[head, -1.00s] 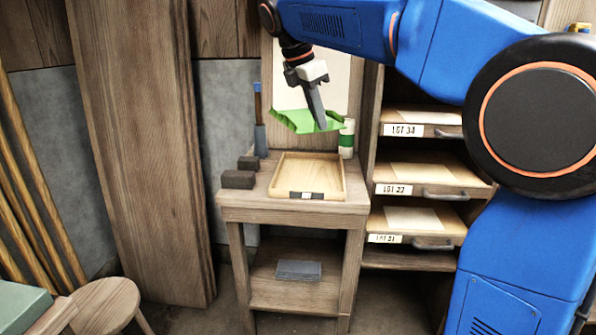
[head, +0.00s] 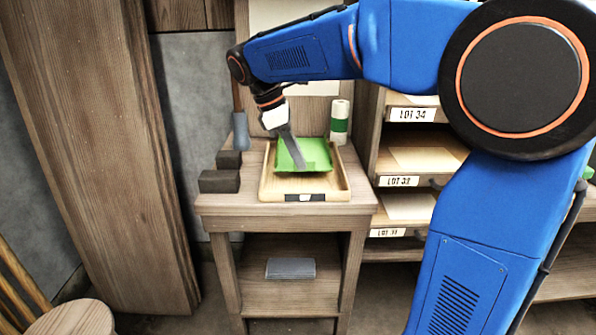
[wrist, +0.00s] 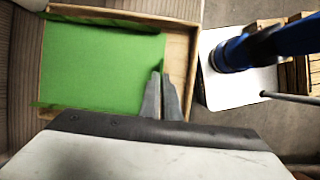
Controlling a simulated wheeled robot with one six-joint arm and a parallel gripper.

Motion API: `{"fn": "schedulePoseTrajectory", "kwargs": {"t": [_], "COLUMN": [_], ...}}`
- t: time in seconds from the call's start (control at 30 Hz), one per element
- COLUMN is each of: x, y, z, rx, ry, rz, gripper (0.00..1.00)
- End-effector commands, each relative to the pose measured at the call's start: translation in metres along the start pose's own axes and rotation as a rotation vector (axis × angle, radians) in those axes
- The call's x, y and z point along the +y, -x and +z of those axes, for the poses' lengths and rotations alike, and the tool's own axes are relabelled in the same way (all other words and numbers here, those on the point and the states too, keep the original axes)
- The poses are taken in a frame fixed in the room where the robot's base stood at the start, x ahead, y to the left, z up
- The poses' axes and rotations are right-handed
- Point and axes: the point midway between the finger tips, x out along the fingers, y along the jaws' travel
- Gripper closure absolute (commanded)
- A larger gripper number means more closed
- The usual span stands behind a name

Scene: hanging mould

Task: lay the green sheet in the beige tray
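The beige tray (head: 266,186) sits on the wooden stand. The green sheet (head: 312,158) is over the back and middle of the tray, with its edges turned up; bare tray floor shows at the front. In the wrist view the sheet (wrist: 100,65) covers most of the tray, and the tray rim (wrist: 192,60) shows beyond it. My gripper (head: 299,169) points down over the sheet. In the wrist view its fingers (wrist: 161,78) are close together with a green edge pinched between the tips. I cannot tell whether the sheet fully touches the tray floor.
Two dark blocks (head: 219,181) and a blue-grey tool (head: 241,131) stand left of the tray. A white and green roll (head: 340,122) stands behind it to the right. Labelled shelves (head: 398,181) are close on the right. A grey block (head: 291,268) lies on the lower shelf.

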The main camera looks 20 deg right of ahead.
Motion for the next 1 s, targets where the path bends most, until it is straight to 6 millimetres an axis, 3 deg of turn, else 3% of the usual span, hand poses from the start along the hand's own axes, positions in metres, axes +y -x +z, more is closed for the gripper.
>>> {"fn": "schedulePoseTrajectory", "kwargs": {"t": [0.4,0.8,0.9,1.0], "x": [0.0,0.0,0.0,0.0], "y": [-0.036,-0.04,-0.04,-0.04], "z": [-0.015,-0.017,-0.017,-0.017], "rx": [0.0,0.0,0.001,0.001], "ry": [0.001,0.001,0.001,0.001], "rz": [0.0,0.0,0.001,0.001], "gripper": [1.0,1.0,0.79,0.79]}}
